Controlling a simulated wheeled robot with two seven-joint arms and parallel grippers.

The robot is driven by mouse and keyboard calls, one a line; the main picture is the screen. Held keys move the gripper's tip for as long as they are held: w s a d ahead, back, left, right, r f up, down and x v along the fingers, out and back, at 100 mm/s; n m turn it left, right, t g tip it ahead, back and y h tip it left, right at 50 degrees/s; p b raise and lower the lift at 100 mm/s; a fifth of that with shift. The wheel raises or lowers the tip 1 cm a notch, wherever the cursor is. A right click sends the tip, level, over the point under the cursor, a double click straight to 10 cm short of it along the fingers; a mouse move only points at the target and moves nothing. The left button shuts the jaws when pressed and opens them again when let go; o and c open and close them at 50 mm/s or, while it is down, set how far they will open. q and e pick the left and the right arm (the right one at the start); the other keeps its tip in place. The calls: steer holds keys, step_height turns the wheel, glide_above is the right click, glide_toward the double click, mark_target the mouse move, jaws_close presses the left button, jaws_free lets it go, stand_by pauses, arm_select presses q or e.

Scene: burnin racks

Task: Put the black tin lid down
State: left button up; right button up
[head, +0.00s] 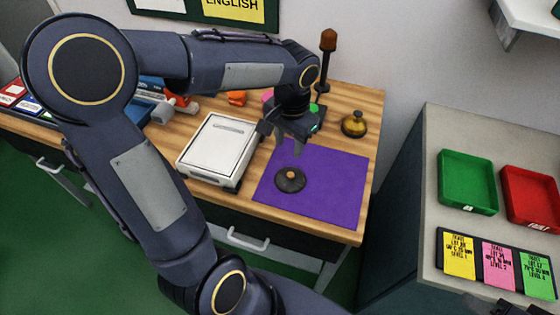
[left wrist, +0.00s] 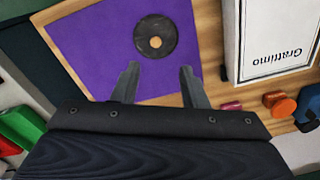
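The black tin lid (head: 291,186) is a dark round disc with an orange-brown knob, and it lies flat on the purple mat (head: 338,188). In the left wrist view the lid (left wrist: 156,46) lies ahead of the fingertips, on the purple mat (left wrist: 95,45). My left gripper (head: 288,152) is above the mat, behind the lid in the head view. In the left wrist view its two fingers (left wrist: 159,69) are apart with nothing between them, clear of the lid. My right gripper is not clearly in view.
A white box (head: 217,148) stands left of the mat. A brass bell (head: 354,124) and a dark post with an orange-brown top (head: 328,50) are at the back. A green tray (head: 467,181) and a red tray (head: 532,196) lie on a separate grey counter at right.

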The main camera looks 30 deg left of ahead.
arm_select(q)
steer(key=s+d+r+n+t+h, duration=0.1)
steer(key=s+t+h, duration=0.1)
steer(key=s, duration=0.6)
steer(key=s+d+r+n+t+h, duration=0.2)
steer(key=s+t, duration=0.1)
steer(key=s, duration=0.4)
steer(key=shift+s+d, duration=0.25)
steer(key=shift+s, duration=0.15)
steer(key=shift+a+t, duration=0.1)
steer(key=shift+t, duration=0.2)
